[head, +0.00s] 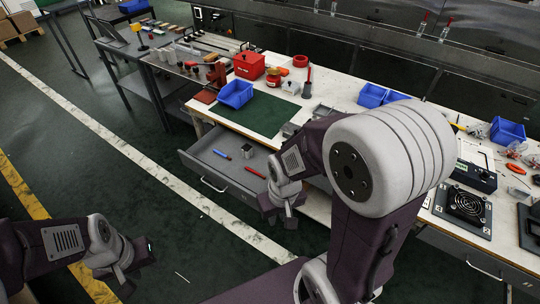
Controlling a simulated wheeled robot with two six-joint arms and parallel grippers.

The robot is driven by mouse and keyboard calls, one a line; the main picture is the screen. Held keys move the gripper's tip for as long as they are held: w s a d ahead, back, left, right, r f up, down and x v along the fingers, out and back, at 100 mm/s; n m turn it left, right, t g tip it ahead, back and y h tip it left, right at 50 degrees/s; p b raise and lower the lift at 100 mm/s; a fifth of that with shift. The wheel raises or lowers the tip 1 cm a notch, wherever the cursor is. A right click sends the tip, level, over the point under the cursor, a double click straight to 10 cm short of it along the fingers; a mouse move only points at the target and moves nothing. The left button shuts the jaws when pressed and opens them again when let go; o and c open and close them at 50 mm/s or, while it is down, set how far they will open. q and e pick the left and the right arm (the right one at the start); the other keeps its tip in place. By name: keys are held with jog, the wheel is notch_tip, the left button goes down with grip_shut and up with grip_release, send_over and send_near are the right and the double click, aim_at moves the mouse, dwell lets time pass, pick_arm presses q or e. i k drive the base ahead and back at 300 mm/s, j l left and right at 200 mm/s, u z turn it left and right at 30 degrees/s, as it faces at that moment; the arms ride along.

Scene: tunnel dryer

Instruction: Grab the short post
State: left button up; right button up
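A small grey upright piece (247,151), which may be the short post, stands in the open drawer (222,172) under the bench; it is too small to be sure. My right gripper (281,215) hangs pointing down just in front of the drawer, to the right of and nearer than the grey piece. Its fingers look apart and empty. My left gripper (137,272) is low at the left over the floor, far from the drawer, with its fingers apart and nothing visible between them.
A blue screwdriver (222,154) and a red one (255,173) lie in the drawer. The bench above holds a green mat (262,115), blue bins (235,94) and a red toolbox (249,65). My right arm hides part of the bench. The floor at left is clear.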

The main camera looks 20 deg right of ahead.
aim_at(249, 153)
jog(key=z, duration=0.6)
jog(key=i+l+u, duration=0.2)
jog(key=u, duration=0.2)
jog(key=i+l+u, duration=0.55)
jog(key=u, duration=0.2)
jog(key=i+l+u, duration=0.1)
jog(key=l+u, duration=0.25)
jog(key=l, duration=0.1)
